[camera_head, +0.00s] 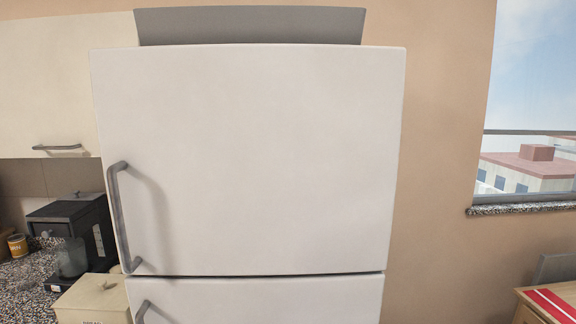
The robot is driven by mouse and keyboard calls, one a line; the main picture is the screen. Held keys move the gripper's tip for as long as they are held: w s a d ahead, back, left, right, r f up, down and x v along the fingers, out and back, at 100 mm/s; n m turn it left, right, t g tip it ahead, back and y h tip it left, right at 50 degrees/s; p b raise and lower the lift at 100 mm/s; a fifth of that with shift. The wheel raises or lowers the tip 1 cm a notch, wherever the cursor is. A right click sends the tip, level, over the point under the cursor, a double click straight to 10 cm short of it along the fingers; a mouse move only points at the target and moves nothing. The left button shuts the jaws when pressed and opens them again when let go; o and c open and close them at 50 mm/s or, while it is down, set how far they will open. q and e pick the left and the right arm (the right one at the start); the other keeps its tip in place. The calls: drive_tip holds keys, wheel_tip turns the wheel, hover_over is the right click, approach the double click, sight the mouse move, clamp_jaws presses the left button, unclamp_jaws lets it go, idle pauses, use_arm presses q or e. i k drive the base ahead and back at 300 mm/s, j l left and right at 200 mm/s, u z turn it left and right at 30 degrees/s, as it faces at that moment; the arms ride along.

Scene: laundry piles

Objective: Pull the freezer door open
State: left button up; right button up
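A tall white fridge-freezer stands straight ahead in the head view. Its large upper door (260,160) is closed, with a grey vertical bar handle (118,215) along its left edge. Below a thin dark gap is a lower door (270,300), also closed, cut off by the bottom of the picture. The top of its grey handle (143,308) shows at the left. No label shows which door is the freezer. Neither of my grippers is in view.
At the left, a speckled counter (25,280) holds a black coffee machine (75,235) and a cream bread box (95,300). A cream wall cupboard (65,85) hangs above. At the right are a window sill (520,208) and a wooden table (530,305) with a red striped cloth (552,303).

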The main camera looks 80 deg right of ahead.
sight(241, 160)
drive_tip(key=z, duration=2.55)
